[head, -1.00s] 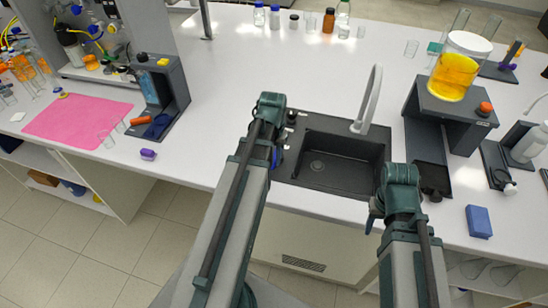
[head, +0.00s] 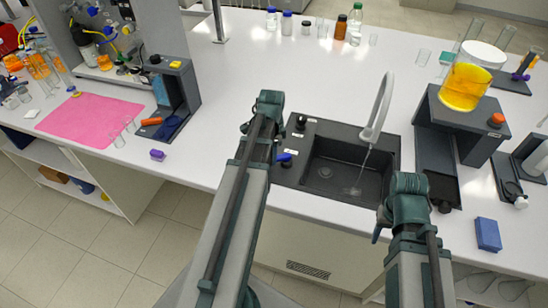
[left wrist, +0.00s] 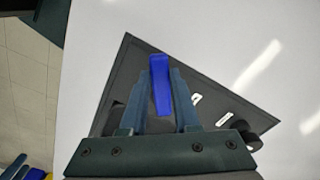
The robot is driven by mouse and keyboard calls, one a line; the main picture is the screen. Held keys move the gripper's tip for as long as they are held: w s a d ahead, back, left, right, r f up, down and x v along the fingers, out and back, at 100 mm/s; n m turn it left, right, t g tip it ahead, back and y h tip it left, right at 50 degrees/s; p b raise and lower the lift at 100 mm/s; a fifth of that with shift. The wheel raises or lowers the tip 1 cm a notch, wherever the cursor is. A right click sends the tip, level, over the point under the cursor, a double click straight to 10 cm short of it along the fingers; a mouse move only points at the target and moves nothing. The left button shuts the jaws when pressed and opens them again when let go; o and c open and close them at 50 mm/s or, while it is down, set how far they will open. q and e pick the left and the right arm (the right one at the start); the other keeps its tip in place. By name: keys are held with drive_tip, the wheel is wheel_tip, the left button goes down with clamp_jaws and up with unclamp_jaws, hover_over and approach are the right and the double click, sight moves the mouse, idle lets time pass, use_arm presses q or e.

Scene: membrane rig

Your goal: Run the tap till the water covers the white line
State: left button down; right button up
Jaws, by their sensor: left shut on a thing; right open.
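The grey tap (head: 384,105) arches over the black sink (head: 330,192). A thin water stream (head: 363,168) falls from its spout to the sink floor, with a pale splash where it lands. I cannot make out a white line or a clear water level. A blue lever (head: 285,157) stands on the black panel left of the basin. In the left wrist view the lever (left wrist: 160,85) sits between the fingers of my left gripper (left wrist: 160,90), which is shut on it. My right gripper (head: 378,230) is open and empty by the counter's front edge, mostly hidden by its arm.
Right of the sink, a black stand (head: 440,118) bears a beaker of orange liquid (head: 466,86). A blue block (head: 488,234) lies at the right front.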

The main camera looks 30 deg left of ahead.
use_arm(q)
drive_tip(key=shift+w+a+m, duration=0.3)
drive_tip(key=shift+w+m, duration=0.05)
drive_tip(key=shift+m, duration=0.65)
drive_tip(key=shift+w+a+m, duration=0.3)
drive_tip(key=shift+w+m, duration=0.05)
drive_tip(key=shift+m, duration=0.65)
drive_tip(key=c, duration=0.6)
unclamp_jaws()
drive_tip(key=shift+c, duration=0.2)
drive_tip(key=shift+r, duration=0.15)
wheel_tip(320, 180, up, 14)
drive_tip(key=p, duration=1.3)
drive_tip(key=shift+f+p, duration=0.25)
drive_tip(key=shift+p, duration=0.15)
